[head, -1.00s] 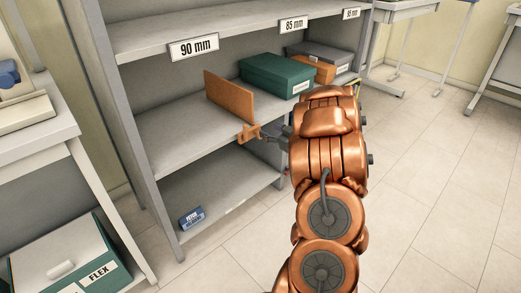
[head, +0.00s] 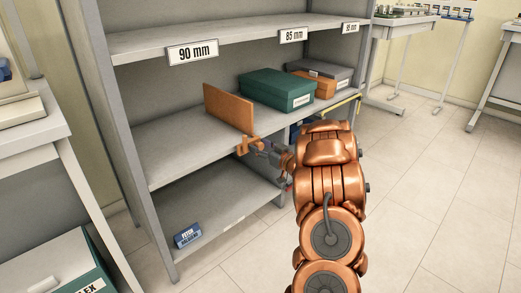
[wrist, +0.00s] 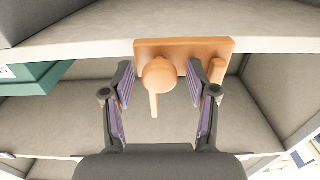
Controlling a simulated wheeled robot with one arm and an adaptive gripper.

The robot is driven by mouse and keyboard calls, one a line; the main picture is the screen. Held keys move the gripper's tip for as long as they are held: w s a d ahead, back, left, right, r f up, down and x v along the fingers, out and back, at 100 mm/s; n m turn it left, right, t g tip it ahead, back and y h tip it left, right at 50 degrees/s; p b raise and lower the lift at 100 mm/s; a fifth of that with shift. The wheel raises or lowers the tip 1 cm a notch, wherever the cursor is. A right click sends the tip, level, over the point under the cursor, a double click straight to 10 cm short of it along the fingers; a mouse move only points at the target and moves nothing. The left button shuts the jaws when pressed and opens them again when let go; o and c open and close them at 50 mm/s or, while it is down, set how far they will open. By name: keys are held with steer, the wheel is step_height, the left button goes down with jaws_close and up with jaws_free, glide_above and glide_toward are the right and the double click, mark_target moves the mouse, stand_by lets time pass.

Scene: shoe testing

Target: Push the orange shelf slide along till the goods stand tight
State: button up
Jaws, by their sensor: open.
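The orange shelf slide (head: 228,107) is an upright panel on the middle shelf (head: 180,140), with a clamp and knob (head: 248,146) at the shelf's front edge. A green shoebox (head: 275,88) stands to its right, with a strip of bare shelf between them. Behind it are an orange box (head: 323,84) and a grey box (head: 322,71). My gripper (head: 262,147) is at the clamp. In the wrist view my open fingers (wrist: 160,72) are on either side of the round orange knob (wrist: 160,74); whether they touch it I cannot tell. The green box shows at left there (wrist: 35,77).
The grey shelf unit has an upper shelf (head: 230,36) with size labels and a lower shelf (head: 215,210) holding a small blue box (head: 188,235). A grey table (head: 30,140) stands at left.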

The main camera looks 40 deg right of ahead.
steer(key=shift+w, duration=0.2)
jaws_close()
stand_by(0.5)
